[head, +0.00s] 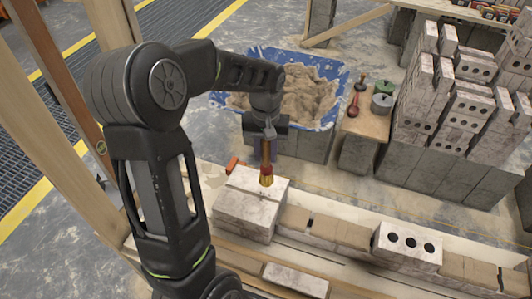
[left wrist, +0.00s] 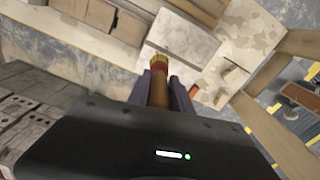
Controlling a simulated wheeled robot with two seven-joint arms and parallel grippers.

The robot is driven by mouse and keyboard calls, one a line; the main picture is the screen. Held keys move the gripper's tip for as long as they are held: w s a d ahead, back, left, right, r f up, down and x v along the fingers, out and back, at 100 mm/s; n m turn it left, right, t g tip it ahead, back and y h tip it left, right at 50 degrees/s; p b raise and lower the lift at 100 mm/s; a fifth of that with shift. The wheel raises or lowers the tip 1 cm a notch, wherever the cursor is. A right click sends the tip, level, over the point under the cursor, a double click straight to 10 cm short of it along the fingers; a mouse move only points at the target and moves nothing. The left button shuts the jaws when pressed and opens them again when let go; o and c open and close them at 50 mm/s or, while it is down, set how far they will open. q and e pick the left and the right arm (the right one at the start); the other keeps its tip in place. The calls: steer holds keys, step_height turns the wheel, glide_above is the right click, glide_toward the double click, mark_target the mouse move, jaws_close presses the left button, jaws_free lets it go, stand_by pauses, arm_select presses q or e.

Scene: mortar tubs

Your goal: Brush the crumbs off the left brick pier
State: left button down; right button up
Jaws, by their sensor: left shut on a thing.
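My left gripper (head: 265,142) points down and is shut on the handle of a brush (head: 266,173) with a red collar and yellowish bristles. The left brick pier (head: 244,217) is a pale, blotchy block stack below the brush. The bristles overlap the pier's top near its back right in the head view; I cannot tell if they touch it. In the left wrist view the brush (left wrist: 157,64) extends from between the fingers (left wrist: 163,90) towards the pier (left wrist: 184,40). I cannot make out separate crumbs on the top. My right gripper is out of view.
A blue mortar tub (head: 338,72) stands behind the pier. A small wooden stand (head: 369,123) with pots is right of it, then stacked bricks (head: 470,100). A three-holed brick (head: 407,246) lies along the wall to the right. Timber posts (head: 60,75) stand at left.

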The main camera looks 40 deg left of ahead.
arm_select(q)
steer(key=shift+r+p, duration=1.1)
steer(key=shift+r, duration=0.45)
steer(key=shift+f, duration=0.1)
